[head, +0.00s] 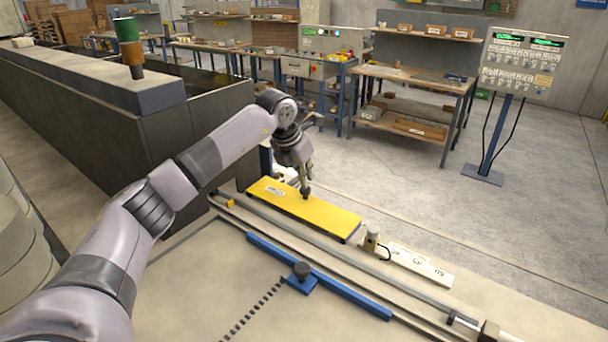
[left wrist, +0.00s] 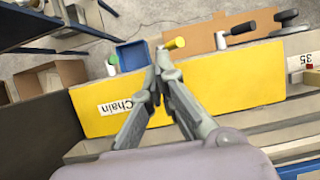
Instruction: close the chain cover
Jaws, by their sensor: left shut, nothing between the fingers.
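The chain cover (head: 325,214) is a long yellow panel with a white label near its left end. In the head view it lies roughly flat along the far side of the machine bed, and I cannot tell whether it sits fully down. The left wrist view shows the yellow face (left wrist: 230,88) with the label reading "Chain". My left gripper (head: 305,190) is above the panel, pointing down at a dark knob on or near its surface. Its fingertips (left wrist: 163,58) are together and empty. Whether they touch the panel is unclear. My right gripper is out of view.
A blue bar (head: 345,288) with a black knob (head: 301,270) lies on the near bed. A small sensor block (head: 372,238) and a white labelled strip (head: 420,265) sit right of the cover. A control panel (head: 520,65) stands at the back right. The floor beyond is open.

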